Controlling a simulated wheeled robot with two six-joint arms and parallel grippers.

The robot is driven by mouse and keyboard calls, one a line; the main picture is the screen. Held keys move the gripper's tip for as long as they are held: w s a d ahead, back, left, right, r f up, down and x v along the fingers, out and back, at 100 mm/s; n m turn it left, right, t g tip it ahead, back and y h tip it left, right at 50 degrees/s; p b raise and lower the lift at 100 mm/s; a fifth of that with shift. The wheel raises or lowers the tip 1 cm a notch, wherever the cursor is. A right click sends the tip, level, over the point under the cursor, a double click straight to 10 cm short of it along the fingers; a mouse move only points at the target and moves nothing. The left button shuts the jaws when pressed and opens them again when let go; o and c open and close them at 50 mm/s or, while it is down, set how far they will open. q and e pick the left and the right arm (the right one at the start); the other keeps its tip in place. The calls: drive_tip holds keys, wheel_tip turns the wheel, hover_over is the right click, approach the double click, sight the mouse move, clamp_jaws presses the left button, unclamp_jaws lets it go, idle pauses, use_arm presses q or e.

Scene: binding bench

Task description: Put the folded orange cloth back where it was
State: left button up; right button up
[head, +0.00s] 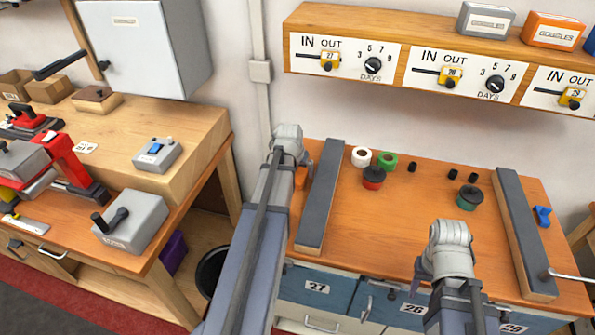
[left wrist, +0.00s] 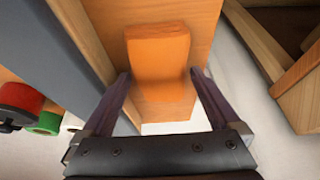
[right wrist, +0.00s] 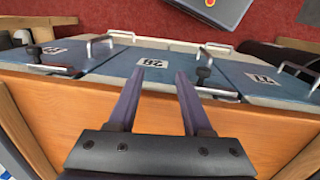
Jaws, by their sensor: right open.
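The folded orange cloth (left wrist: 157,52) lies on the narrow strip of wooden bench top beside the left dark grey bar (left wrist: 60,45). In the head view only a small orange patch of it (head: 300,178) shows beside my left arm. My left gripper (left wrist: 161,74) is open, with its fingers apart on either side of the near end of the cloth; I cannot tell whether they touch it. My right gripper (right wrist: 168,76) is open and empty above the front edge of the right bench, near the blue drawer fronts.
The bench (head: 410,215) carries two grey bars, white (head: 361,156) and green rolls (head: 387,160), red (head: 373,178) and green knobbed pieces (head: 469,197), and small black pieces. A dial shelf (head: 405,65) hangs above. A black bin (head: 212,270) stands between the benches.

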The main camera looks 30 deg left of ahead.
use_arm(q)
drive_tip(key=shift+r, duration=0.1)
drive_tip(key=p+v, duration=1.1)
drive_tip(key=v, duration=0.1)
idle(0.4)
drive_tip(key=s+d+f+m+g+h, duration=0.1)
drive_tip(key=s+d+m+g, duration=0.15)
drive_tip(key=d, duration=1.45)
drive_tip(key=s+d+m+g, duration=0.1)
drive_tip(key=s+d+m, duration=0.1)
drive_tip(key=s+d, duration=0.3)
drive_tip(key=s+d+m+g+y, duration=0.1)
drive_tip(key=s+d+m, duration=0.2)
drive_tip(key=d, duration=0.9)
drive_tip(key=s, duration=0.2)
drive_tip(key=shift+s+f, duration=0.25)
